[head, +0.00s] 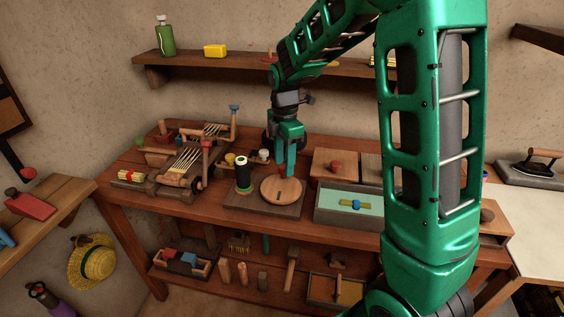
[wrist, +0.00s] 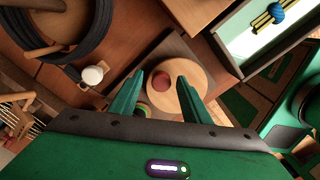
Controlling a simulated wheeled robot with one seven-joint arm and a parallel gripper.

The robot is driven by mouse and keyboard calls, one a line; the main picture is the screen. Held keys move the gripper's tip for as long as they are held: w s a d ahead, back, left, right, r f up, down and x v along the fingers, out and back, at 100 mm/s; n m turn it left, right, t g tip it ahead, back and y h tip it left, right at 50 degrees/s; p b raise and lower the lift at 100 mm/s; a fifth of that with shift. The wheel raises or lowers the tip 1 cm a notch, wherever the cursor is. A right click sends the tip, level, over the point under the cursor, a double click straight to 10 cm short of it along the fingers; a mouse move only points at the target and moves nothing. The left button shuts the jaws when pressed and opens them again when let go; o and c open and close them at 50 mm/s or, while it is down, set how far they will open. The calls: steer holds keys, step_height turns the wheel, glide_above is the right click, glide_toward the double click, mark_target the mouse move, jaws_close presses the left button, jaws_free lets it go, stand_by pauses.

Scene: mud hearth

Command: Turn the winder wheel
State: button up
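The winder wheel (head: 272,195) is a flat round wooden disc on a dark base board (head: 240,204) on the workbench. It also shows in the wrist view (wrist: 196,76), with a red knob (wrist: 161,84) near its edge. A dark spool (head: 243,180) with a pale top stands upright on the same board, left of the wheel. My gripper (head: 287,175) points down over the wheel. In the wrist view, its open fingers (wrist: 160,78) lie to either side of the knob. I cannot tell whether they touch it or how far above the disc they are.
A small loom (head: 185,160) stands left of the board. Right of the wheel are a wooden box with a red knob (head: 336,166) and a pale-green tray (head: 333,201) holding a small blue and yellow item. A shelf (head: 230,66) runs along the wall behind.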

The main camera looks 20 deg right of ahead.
step_height(320, 180, up, 11)
stand_by(0.6)
steer(key=shift+f, duration=0.15)
